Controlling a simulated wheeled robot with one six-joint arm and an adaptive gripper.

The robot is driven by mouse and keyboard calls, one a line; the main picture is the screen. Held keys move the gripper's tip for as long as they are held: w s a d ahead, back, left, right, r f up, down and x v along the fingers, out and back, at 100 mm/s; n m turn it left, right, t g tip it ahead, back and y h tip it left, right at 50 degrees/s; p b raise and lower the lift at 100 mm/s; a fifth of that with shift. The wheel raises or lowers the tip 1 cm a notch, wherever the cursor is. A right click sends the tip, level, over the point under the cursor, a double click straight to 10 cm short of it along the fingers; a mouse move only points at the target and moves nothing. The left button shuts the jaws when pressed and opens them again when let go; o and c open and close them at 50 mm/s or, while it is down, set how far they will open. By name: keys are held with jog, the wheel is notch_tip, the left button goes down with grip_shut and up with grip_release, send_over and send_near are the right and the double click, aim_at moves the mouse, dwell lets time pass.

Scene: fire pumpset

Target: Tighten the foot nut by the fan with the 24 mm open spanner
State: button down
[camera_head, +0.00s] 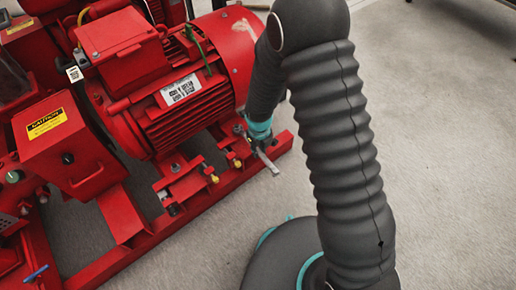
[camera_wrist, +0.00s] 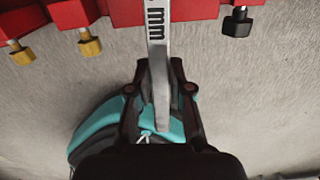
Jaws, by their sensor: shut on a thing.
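My gripper (camera_head: 259,132) is shut on a grey metal spanner (camera_wrist: 157,50), which also shows in the head view (camera_head: 267,161), at the right end of the red frame. In the wrist view my gripper (camera_wrist: 160,92) has its fingers on both sides of the handle, where a black "mm" mark shows; the number is cut off. The spanner's far end runs out of the wrist view over the red frame. The red motor (camera_head: 185,95) has its rounded fan end (camera_head: 238,40) at the right. A small grey nut or bolt (camera_head: 238,129) shows by that foot; whether the spanner's jaw is around it cannot be told.
The red base frame (camera_head: 160,225) runs under the motor. Brass-coloured bolts (camera_wrist: 89,43) and a black bolt (camera_wrist: 237,22) stick out from its edge. A red box with a caution label (camera_head: 46,123) stands at the left. The grey floor (camera_head: 450,130) at the right is clear.

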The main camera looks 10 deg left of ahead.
aim_at(268, 161)
jog(key=shift+s+d, duration=1.8)
jog(key=shift+d, duration=0.05)
jog(key=shift+w, duration=0.1)
jog(key=shift+w+n, duration=0.5)
jog(key=shift+w, duration=0.55)
jog(key=shift+b, duration=0.3)
jog(key=shift+w+a, duration=0.7)
jog(key=shift+a, duration=0.2)
jog(key=shift+w+a, duration=0.7)
jog(key=shift+a, duration=0.15)
jog(key=shift+w+d+n, duration=0.2)
jog(key=shift+w+n, duration=0.05)
jog(key=shift+n, duration=0.05)
dwell(0.9)
jog(key=shift+d, duration=0.1)
jog(key=shift+s+d+b, duration=0.2)
jog(key=shift+s+d, duration=0.7)
jog(key=shift+d, duration=0.3)
jog(key=shift+s+d+b, duration=0.15)
jog(key=shift+s+d, duration=0.7)
jog(key=shift+d, duration=0.3)
